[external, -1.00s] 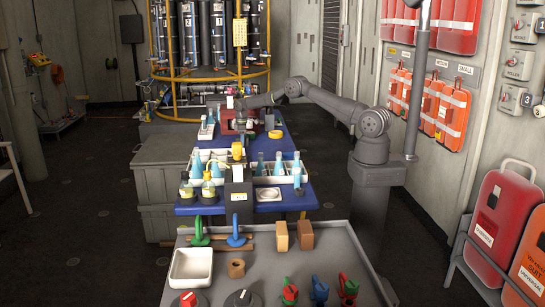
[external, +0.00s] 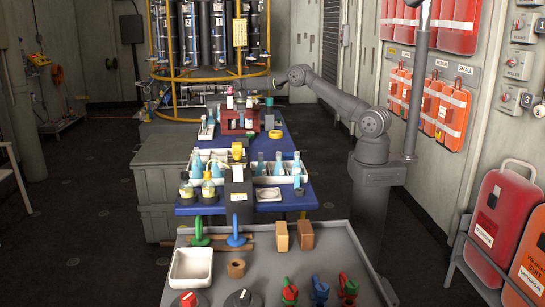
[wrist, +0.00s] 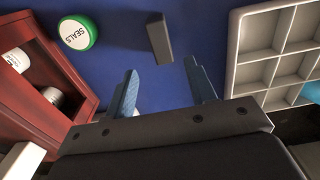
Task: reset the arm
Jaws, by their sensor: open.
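My gripper (wrist: 163,87) shows in the wrist view with its two blue textured fingers spread apart. Nothing is between them. It is above a blue bench top (wrist: 205,22). A small dark grey block (wrist: 159,40) lies ahead of the fingers, apart from them. The fingers are too small to make out clearly there.
In the wrist view the dark red rack (wrist: 72,72) with white containers is at left, beside a green-lidded tub marked SEALS (wrist: 76,33). A pale divided tray (wrist: 236,52) is at right. Trays of blue flasks (external: 263,172) and a grey table (external: 330,240) stand nearer the external camera.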

